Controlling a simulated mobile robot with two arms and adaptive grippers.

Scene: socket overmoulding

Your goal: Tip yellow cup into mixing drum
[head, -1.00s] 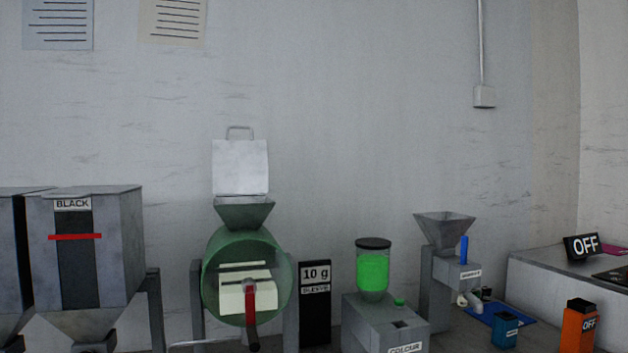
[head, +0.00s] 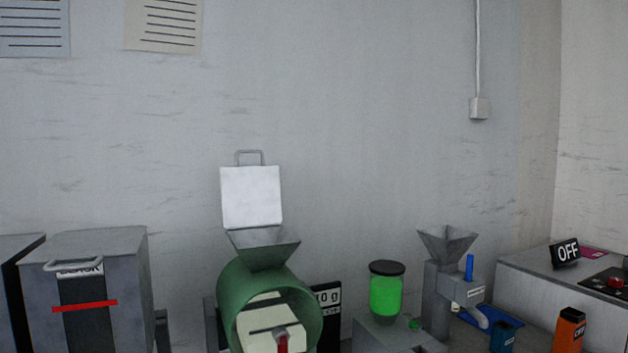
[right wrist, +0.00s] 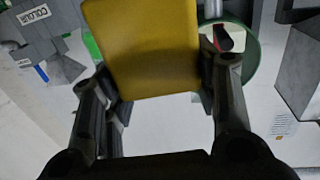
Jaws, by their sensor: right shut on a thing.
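The mixing drum (head: 305,292) is a green cylinder with a grey funnel (head: 264,246) on top and a raised white lid (head: 251,197) behind the funnel. The yellow cup (right wrist: 142,45) fills the upper middle of the right wrist view. My right gripper (right wrist: 158,90) is shut on the yellow cup, with a finger on each side of it. The green rim of the drum (right wrist: 252,62) shows beyond the cup, to its right in that view. The cup's contents are hidden. Neither gripper shows in the head view.
The BLACK hopper (head: 133,270) stands left of the drum. A 10 g display (head: 329,298) is partly hidden behind the drum. The colour unit with a green jar (head: 386,295) and a grinder with a grey funnel (head: 447,242) stand right. An orange box (head: 570,331) is far right.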

